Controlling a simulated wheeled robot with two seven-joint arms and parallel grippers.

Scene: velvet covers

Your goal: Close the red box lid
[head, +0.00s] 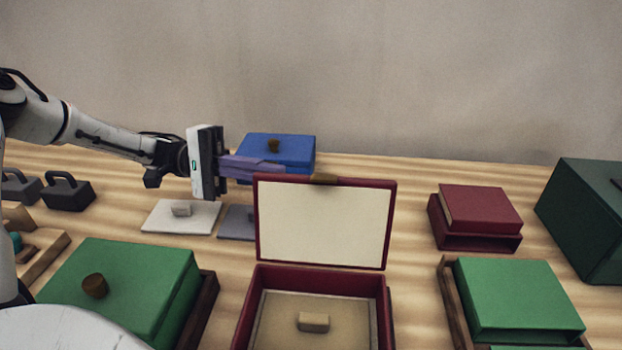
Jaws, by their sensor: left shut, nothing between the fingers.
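The red box (260,290) stands at the front middle of the table. Its lid (322,226) is up, near vertical at the back edge, with its cream inner face towards me and a brown knob at the top. A small tan block (313,322) lies inside on a beige floor. My left gripper (283,168) is shut and empty, its purple fingers pointing right. It is behind and to the left of the raised lid, in front of a blue box in the picture. Whether it touches the lid or the blue box I cannot tell. My right gripper is not in view.
The blue box (290,145) stands at the back. Green boxes stand at left (130,285) and right (510,295). A dark red box (480,212) and a dark green box (590,215) are at right. A white plate (160,219) and dark weights (68,194) are at left.

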